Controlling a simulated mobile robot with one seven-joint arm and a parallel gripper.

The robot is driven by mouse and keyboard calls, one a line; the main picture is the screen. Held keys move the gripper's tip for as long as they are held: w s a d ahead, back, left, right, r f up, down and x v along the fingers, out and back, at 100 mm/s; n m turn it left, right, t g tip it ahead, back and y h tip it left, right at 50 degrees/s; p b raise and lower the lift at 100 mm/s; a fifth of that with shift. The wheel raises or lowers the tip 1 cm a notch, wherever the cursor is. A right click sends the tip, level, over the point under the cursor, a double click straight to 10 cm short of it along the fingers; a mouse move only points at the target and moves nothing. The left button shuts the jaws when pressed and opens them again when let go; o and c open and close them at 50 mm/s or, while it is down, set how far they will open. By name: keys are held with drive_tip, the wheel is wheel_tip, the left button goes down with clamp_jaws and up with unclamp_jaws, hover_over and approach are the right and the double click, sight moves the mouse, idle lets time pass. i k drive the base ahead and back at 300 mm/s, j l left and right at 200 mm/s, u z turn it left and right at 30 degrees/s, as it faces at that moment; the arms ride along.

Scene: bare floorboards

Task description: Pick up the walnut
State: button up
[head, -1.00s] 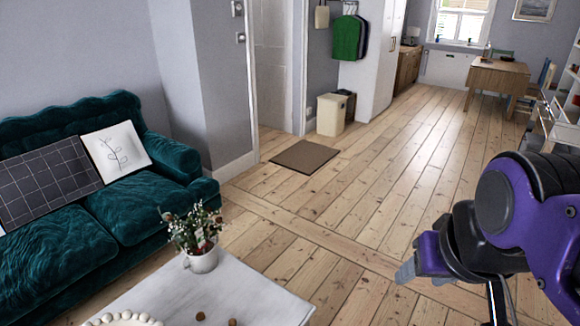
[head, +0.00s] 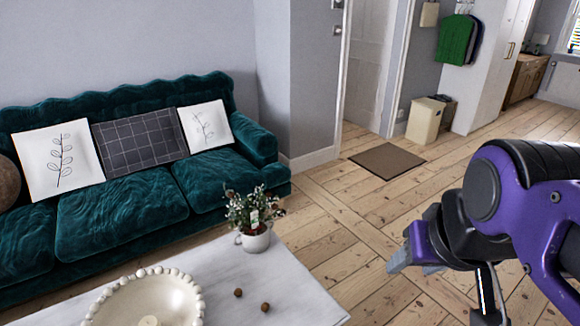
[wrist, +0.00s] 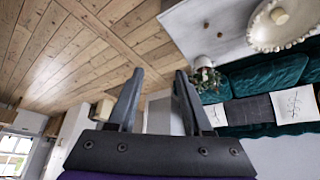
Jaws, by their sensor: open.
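Two small brown round things that look like walnuts lie on the white table; one walnut (head: 238,293) is a little left of and behind the other walnut (head: 265,307). In the wrist view they show as small dark dots near the table's edge. My gripper (head: 408,262) is to the right of the table, out over the floor and well apart from both walnuts. In the wrist view my gripper (wrist: 158,85) has its two fingers spread with nothing between them.
On the white table (head: 305,290) stand a beaded cream bowl (head: 175,295), cut off by the lower edge, and a white pot with a flowering plant (head: 254,232). A teal sofa (head: 120,205) is behind the table. Open floorboards lie to the right, with a brown mat (head: 388,160).

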sight(265, 307)
drive_tip(key=i+l+u, duration=0.15)
drive_tip(key=u, duration=0.25)
drive_tip(key=i+l+u, duration=0.1)
drive_tip(key=u, duration=0.3)
drive_tip(key=l, duration=0.1)
